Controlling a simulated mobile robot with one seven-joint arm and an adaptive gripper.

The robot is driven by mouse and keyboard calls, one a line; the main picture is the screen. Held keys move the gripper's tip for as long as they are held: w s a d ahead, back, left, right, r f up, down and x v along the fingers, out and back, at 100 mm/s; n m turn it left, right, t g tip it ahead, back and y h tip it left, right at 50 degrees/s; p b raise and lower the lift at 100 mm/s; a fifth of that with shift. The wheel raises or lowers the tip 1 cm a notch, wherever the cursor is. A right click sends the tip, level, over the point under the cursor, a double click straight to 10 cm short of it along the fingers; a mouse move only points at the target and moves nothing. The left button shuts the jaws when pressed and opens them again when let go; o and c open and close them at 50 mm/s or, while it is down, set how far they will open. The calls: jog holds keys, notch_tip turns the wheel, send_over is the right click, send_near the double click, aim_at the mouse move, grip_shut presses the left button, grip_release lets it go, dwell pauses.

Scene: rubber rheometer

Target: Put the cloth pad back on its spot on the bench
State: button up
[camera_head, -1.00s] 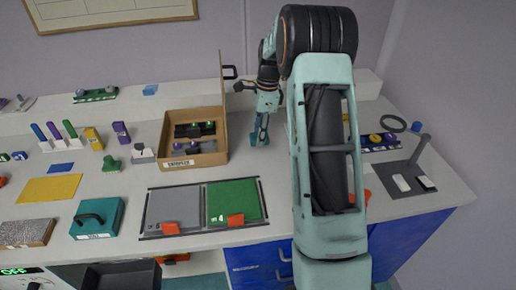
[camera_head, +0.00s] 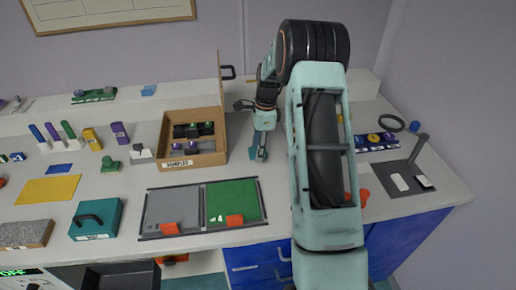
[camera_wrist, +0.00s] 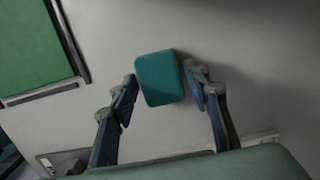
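A teal, round-cornered block (camera_wrist: 160,78), which looks like the cloth pad, lies against the pale bench top in the wrist view. My gripper (camera_wrist: 160,73) has one finger on each side of it, with narrow gaps showing, so it looks open around the pad rather than closed on it. In the head view, my gripper (camera_head: 258,151) points down low over the bench, right of the cardboard box. The pad cannot be told apart from the fingers there. No marked spot for the pad can be made out.
The cardboard box (camera_head: 167,155) stands left of my gripper with its flap up. The grey and green mats (camera_head: 233,200) lie in front. A strip of bare bench surrounds my gripper.

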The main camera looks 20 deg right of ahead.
jog(key=shift+o, duration=0.7)
jog(key=shift+r, duration=0.1)
jog(key=shift+r, duration=0.25)
notch_tip(320, 180, up, 12)
jog(key=d, duration=0.1)
jog(key=shift+s+d+f, duration=0.2)
